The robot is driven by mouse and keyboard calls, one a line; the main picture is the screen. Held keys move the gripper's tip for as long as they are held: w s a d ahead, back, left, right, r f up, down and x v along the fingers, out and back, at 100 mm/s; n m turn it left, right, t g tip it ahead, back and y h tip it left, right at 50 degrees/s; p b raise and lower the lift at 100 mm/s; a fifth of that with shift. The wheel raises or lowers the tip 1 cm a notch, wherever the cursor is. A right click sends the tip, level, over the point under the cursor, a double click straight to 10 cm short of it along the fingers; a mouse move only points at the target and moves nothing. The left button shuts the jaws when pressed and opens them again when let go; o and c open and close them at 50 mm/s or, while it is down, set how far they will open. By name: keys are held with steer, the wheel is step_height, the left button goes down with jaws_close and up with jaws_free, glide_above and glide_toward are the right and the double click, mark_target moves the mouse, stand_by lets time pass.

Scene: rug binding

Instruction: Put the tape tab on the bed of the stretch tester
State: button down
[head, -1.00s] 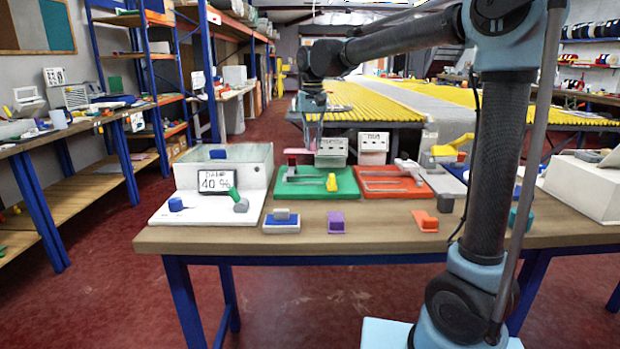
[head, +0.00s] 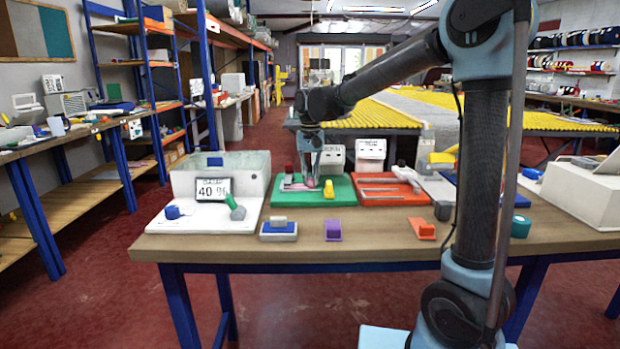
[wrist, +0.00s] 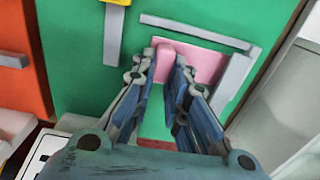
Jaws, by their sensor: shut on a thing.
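The pink tape tab (wrist: 205,66) has a flat part and a raised grip. My gripper (wrist: 164,72) is shut on that raised grip, and its fingers point down at the green board. In the head view my gripper (head: 316,184) is low over the left part of the green board (head: 342,192), with the pink tab (head: 298,187) below it. In the wrist view the tab lies at or just above the green surface, inside a corner of grey bars (wrist: 234,80); contact cannot be told. The board seems to be the stretch tester's bed; its label is unreadable.
A yellow piece (head: 329,190) stands on the green board's front. A red board (head: 385,190) with grey bars lies to the right. A white unit with a 40 % display (head: 212,190) stands left. A blue-and-grey block (head: 278,230), purple piece (head: 333,230) and orange piece (head: 422,229) line the front.

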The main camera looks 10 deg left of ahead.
steer(key=c, duration=1.6)
jaws_free()
step_height(320, 180, up, 12)
steer(key=shift+r, duration=0.1)
